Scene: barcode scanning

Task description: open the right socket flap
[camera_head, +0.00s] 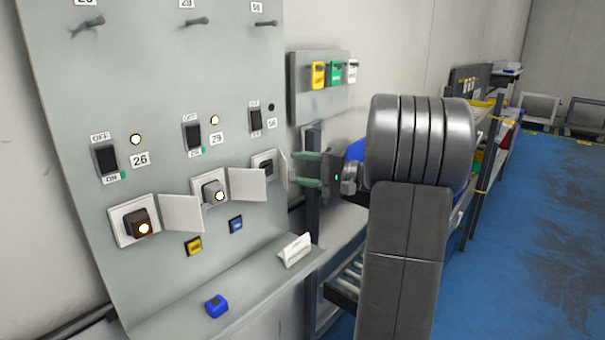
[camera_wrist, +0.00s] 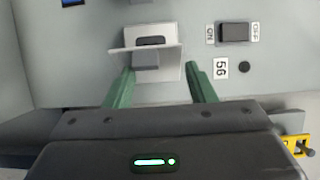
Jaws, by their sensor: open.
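The right socket (camera_head: 264,163) is on the grey panel below switch 56, and its dark opening shows. Its white flap (camera_head: 283,168) stands out from the panel on the right side. In the wrist view the flap (camera_wrist: 117,60) stands out in front of the socket (camera_wrist: 163,31), whose dark opening shows past the flap's edge. My gripper (camera_head: 298,169) is open just right of the flap. Its green fingers point at the panel, and in the wrist view the flap lies between and just beyond the fingertips (camera_wrist: 160,70). I cannot tell whether the left-hand finger touches it.
The middle socket holds a grey plug (camera_head: 214,191) and the left socket a brown plug (camera_head: 142,225); their flaps (camera_head: 247,185) (camera_head: 182,213) stand open. A blue block (camera_head: 216,306) and a white card (camera_head: 296,249) are on the ledge below. A yellow tag (camera_head: 318,75) hangs behind.

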